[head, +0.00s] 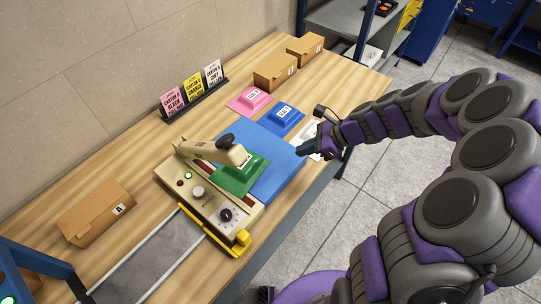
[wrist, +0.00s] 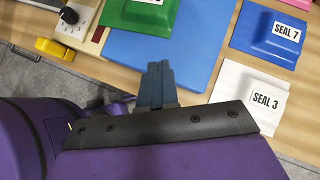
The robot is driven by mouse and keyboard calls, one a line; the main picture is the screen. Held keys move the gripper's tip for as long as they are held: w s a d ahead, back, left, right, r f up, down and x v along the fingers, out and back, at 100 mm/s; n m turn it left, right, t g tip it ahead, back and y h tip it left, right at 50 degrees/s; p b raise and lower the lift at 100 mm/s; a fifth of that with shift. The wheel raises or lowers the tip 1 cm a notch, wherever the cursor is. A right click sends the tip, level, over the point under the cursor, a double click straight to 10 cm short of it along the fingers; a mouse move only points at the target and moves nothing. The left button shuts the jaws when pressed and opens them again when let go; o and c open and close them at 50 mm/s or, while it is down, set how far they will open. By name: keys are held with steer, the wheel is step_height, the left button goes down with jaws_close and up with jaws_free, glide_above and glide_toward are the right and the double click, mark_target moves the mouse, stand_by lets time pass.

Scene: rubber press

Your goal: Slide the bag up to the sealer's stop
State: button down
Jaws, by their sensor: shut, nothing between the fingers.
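The green bag (head: 236,181) lies at the sealer (head: 170,172), partly on the blue board (head: 277,163), under the sealer's raised beige arm. In the wrist view the green bag (wrist: 142,14) is cut off by the top edge, with a white label on it. A yellow bar (head: 212,231) runs along the sealer's side away from the board; I cannot tell whether it is the stop. My gripper (head: 301,150) is shut and empty at the board's right edge, apart from the green bag. Its fingertips point at the board in the wrist view (wrist: 158,67).
A white SEAL 3 bag (head: 313,145) lies beside my gripper. A blue SEAL 7 bag (head: 282,118) and a pink bag (head: 250,99) lie farther back. Cartons (head: 96,211), a sign rack (head: 195,101) and a grey conveyor (head: 153,262) stand on the wooden bench.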

mark_target(257, 157)
steer(key=shift+m, duration=0.4)
steer(key=x, duration=0.3)
steer(key=b+x, duration=0.1)
steer(key=x, duration=0.2)
steer(key=w+d+f+b+x, duration=0.1)
steer(key=x, duration=0.2)
steer(key=shift+d+r, duration=0.1)
steer(key=a, duration=0.2)
steer(key=a+b, duration=0.1)
steer(key=w+a, duration=0.1)
steer(key=a, duration=0.1)
steer(key=shift+a+f+b, duration=0.3)
steer(key=shift+d, duration=0.4)
steer(key=shift+w+a+r+p, duration=0.1)
steer(key=shift+w+a+p, duration=0.1)
steer(key=shift+a+p, duration=1.25)
steer(key=shift+d, duration=0.25)
